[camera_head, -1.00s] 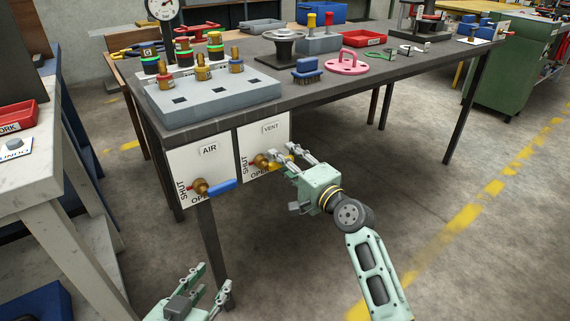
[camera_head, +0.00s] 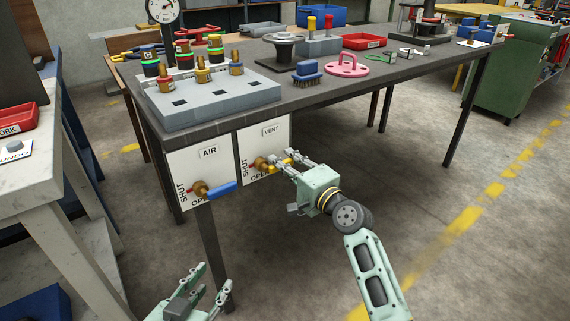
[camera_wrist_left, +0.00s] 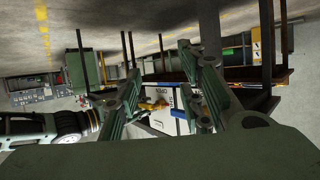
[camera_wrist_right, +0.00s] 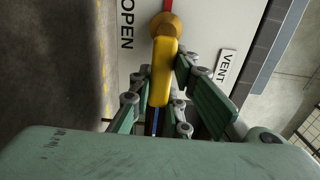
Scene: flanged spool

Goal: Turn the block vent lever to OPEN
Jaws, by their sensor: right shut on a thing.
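The vent valve is on the white VENT panel (camera_head: 254,138) on the table's front. Its yellow lever (camera_head: 279,161) points right from the brass hub (camera_head: 262,163), with the OPEN lettering below it. My right gripper (camera_head: 282,156) is shut on the lever. In the right wrist view the yellow lever (camera_wrist_right: 164,72) lies between the fingers, with OPEN to its left and VENT to its right. My left gripper (camera_head: 214,276) is open and empty, low in front of the table and apart from the panels.
The AIR panel (camera_head: 208,156) with its blue lever (camera_head: 222,187) is just left of the VENT panel. A table leg (camera_head: 213,240) stands below them. A grey block with fittings (camera_head: 220,103) sits on the table above. The floor to the right is clear.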

